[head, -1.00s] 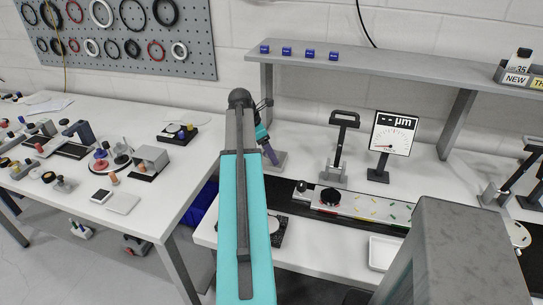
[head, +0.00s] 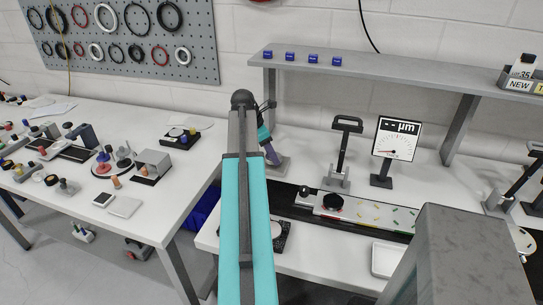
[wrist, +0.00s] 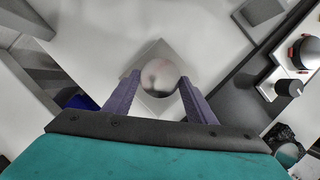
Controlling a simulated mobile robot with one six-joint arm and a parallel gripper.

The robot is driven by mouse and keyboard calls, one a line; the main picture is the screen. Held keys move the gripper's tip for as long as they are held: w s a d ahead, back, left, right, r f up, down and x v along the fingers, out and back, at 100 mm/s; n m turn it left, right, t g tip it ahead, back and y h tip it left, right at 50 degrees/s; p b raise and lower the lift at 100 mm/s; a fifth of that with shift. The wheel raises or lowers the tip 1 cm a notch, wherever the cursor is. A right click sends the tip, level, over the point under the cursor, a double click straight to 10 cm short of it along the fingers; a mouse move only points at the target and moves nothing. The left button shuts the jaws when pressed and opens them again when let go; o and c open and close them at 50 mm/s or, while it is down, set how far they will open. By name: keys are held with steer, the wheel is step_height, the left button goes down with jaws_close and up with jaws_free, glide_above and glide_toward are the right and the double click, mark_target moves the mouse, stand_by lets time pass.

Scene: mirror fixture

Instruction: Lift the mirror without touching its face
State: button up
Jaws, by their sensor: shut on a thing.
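The mirror (wrist: 160,74) is a small round reflective disc in the wrist view. It sits between the two purple fingers of my gripper (wrist: 160,80), which are shut on its left and right edges. Its face points toward the wrist camera, with no finger across it. A pale grey square plate (wrist: 148,102) shows behind the mirror; I cannot tell whether they touch. In the head view, my gripper (head: 271,152) is beside a grey plate (head: 284,165) on the right bench, and the mirror is hidden there.
A black-handled stand (head: 343,150) and a dial display reading "-- µm" (head: 395,138) stand to the right. A shelf (head: 370,68) runs above the bench. A white tray (head: 386,259) is at the front.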

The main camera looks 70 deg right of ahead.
steer(key=shift+a+r+b, duration=0.1)
steer(key=shift+r+b, duration=0.3)
steer(key=shift+r, duration=0.8)
steer(key=a+b, duration=0.1)
steer(key=a, duration=0.4)
steer(key=s+a+r, duration=0.1)
steer(key=a, duration=0.4)
steer(key=a+b, duration=0.1)
steer(key=a, duration=0.4)
steer(key=shift+s+a+r+b, duration=0.25)
steer(key=shift+a+b, duration=0.05)
steer(key=shift+a, duration=0.1)
steer(key=shift+w, duration=0.1)
